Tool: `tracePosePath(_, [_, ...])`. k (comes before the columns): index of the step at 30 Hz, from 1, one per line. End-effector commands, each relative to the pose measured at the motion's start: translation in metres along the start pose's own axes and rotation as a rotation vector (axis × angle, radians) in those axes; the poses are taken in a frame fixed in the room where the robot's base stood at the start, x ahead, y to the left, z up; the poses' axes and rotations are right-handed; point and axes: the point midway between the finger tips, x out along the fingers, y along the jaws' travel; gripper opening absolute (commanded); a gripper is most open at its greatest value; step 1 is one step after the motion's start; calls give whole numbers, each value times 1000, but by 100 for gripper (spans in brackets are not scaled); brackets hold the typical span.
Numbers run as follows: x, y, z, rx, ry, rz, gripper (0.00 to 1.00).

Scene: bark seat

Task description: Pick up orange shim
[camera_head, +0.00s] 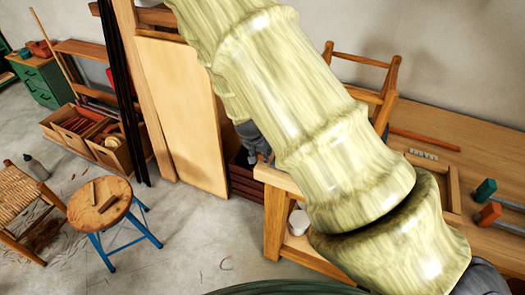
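I cannot pick out an orange shim for certain. Two small brownish wooden pieces, one upright-looking strip (93,193) and one slanted strip (107,204), lie on the round stool (80,217) at the left. On the workbench at the right lie a long orange-red strip (424,139) and an orange-red block end (488,214). My pale green-yellow arm crosses the middle and hides much of the bench. A dark grey part, seemingly my gripper (259,155), shows just behind the arm, far from the stool; its fingers are too small and covered to read.
A woven chair (22,203) stands left of the blue-legged stool. Wooden bins (80,125), a leaning panel (180,112) and a dark red crate (245,176) line the back. A teal block (485,190) is on the bench. The floor between stool and bench is mostly clear.

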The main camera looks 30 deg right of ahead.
Motion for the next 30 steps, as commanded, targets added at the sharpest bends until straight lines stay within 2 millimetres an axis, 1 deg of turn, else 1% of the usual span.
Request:
tracePosePath(12, [-1, 1, 1, 4, 1, 1, 4])
tracePosePath(13, [-1, 1, 1, 4, 1, 1, 30])
tracePosePath(16, [-1, 1, 1, 4, 1, 1, 48])
tracePosePath(17, [-1, 1, 1, 4, 1, 1, 51])
tracePosePath(26, [-2, 0, 1, 3, 1, 1, 51])
tracePosePath(30, [-8, 0, 1, 3, 1, 0, 51])
